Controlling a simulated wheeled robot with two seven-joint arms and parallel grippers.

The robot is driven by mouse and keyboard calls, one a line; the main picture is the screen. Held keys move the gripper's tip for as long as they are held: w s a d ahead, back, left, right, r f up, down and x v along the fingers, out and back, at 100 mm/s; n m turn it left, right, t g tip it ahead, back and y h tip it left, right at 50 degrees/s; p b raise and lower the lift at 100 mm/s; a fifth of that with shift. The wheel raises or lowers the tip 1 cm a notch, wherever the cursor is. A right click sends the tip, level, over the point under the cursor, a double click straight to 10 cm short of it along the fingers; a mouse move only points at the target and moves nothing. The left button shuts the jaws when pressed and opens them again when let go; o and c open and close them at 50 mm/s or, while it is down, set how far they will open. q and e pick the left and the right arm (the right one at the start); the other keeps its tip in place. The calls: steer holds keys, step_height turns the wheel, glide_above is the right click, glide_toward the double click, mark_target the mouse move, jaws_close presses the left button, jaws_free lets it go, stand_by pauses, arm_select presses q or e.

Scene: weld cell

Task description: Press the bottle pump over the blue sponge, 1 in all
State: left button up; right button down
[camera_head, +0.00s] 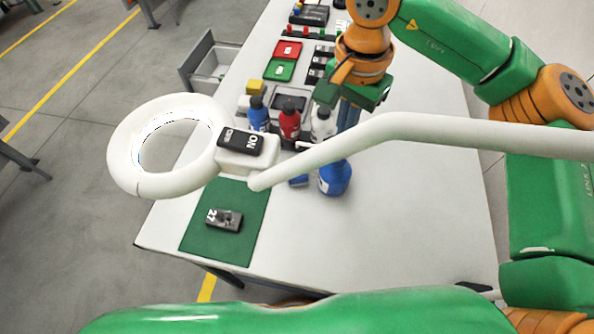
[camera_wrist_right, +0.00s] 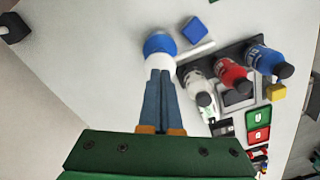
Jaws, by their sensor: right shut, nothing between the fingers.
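The blue pump bottle (camera_head: 335,179) stands on the white table, partly hidden behind a white lamp arm. In the right wrist view the bottle (camera_wrist_right: 158,43) shows just past my fingertips, with its white top (camera_wrist_right: 160,62) at them. A white bar beside it (camera_wrist_right: 196,52), probably the pump's spout, points towards the blue sponge. The blue sponge (camera_head: 299,181) lies on the table just left of the bottle; it also shows in the wrist view (camera_wrist_right: 194,30). My right gripper (camera_head: 346,124) is shut, empty, pointing down above the bottle. Whether it touches the pump is unclear. My left gripper is out of view.
A white ring lamp (camera_head: 122,150) and its arm (camera_head: 430,130) cross above the table. Blue (camera_head: 258,116), red (camera_head: 290,122) and white (camera_head: 322,124) bottles stand close behind. A green mat (camera_head: 245,192) carries a grey part (camera_head: 225,220). The table's right side is clear.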

step_height(320, 180, up, 6)
steer(key=p, duration=0.5)
stand_by(0.4)
